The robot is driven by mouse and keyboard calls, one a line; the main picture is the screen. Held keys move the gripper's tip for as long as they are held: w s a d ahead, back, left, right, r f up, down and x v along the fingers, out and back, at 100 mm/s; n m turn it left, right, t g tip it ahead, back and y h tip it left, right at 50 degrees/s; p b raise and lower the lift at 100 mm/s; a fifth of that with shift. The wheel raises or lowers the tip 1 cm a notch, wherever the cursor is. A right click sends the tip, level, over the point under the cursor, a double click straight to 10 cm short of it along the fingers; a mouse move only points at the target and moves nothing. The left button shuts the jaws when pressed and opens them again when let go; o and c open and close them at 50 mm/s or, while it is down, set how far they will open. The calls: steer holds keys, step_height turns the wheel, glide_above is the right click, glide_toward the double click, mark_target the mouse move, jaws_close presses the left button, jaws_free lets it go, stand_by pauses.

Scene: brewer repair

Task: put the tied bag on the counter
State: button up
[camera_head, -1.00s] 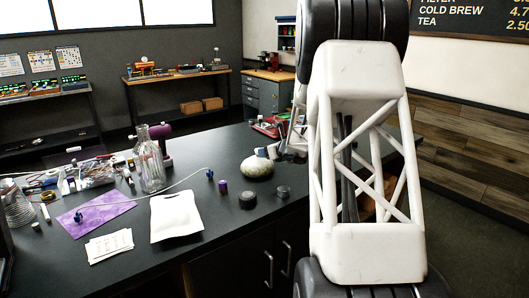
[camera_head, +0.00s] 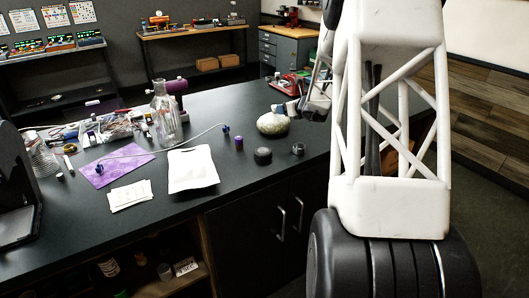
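A rounded, pale speckled bundle (camera_head: 273,125), which looks like the tied bag, is at the right part of the black counter (camera_head: 120,225). My gripper (camera_head: 285,110) is at its upper right, small in the view and partly hidden by my arm. The grey fingertips are at or against the top of the bundle. I cannot tell whether they are closed on its neck, or whether its underside touches the counter. A flat white pouch (camera_head: 194,168) lies nearer the front edge.
A glass bottle (camera_head: 166,115), a purple sheet (camera_head: 115,165), white papers (camera_head: 130,195) and a blue-ended thin tube (camera_head: 190,138) occupy the left and middle. A purple cylinder (camera_head: 239,143), black puck (camera_head: 263,156) and small dark cup (camera_head: 298,149) stand near the bundle.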

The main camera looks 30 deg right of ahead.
steer(key=s+a+r+n+g+y, duration=0.25)
steer(key=s+a+n, duration=0.3)
steer(key=a, duration=0.55)
steer(key=s+a+r+n+g+y, duration=0.1)
steer(key=s+a+r+n, duration=0.4)
steer(key=a, duration=0.7)
steer(key=s+a+r+n+g+y, duration=0.1)
steer(key=s+a+r+n+g, duration=0.15)
steer(key=s+a+n, duration=0.6)
steer(key=s+a+n+g+h, duration=0.1)
steer(key=s+a+n+g, duration=0.2)
steer(key=s+a+n, duration=0.7)
steer(key=s+a+f+n+g+h, duration=0.1)
steer(key=s+a+n+h, duration=0.1)
steer(key=s, duration=0.7)
steer(key=s+a+n+h, duration=0.2)
steer(key=s+n, duration=0.2)
steer(key=s, duration=0.5)
steer(key=shift+s+a+f+g, duration=0.15)
steer(key=shift+a+f+g, duration=0.2)
steer(key=shift+g, duration=0.05)
steer(key=shift+o, duration=0.4)
steer(key=shift+h, duration=0.25)
steer(key=shift+r, duration=0.15)
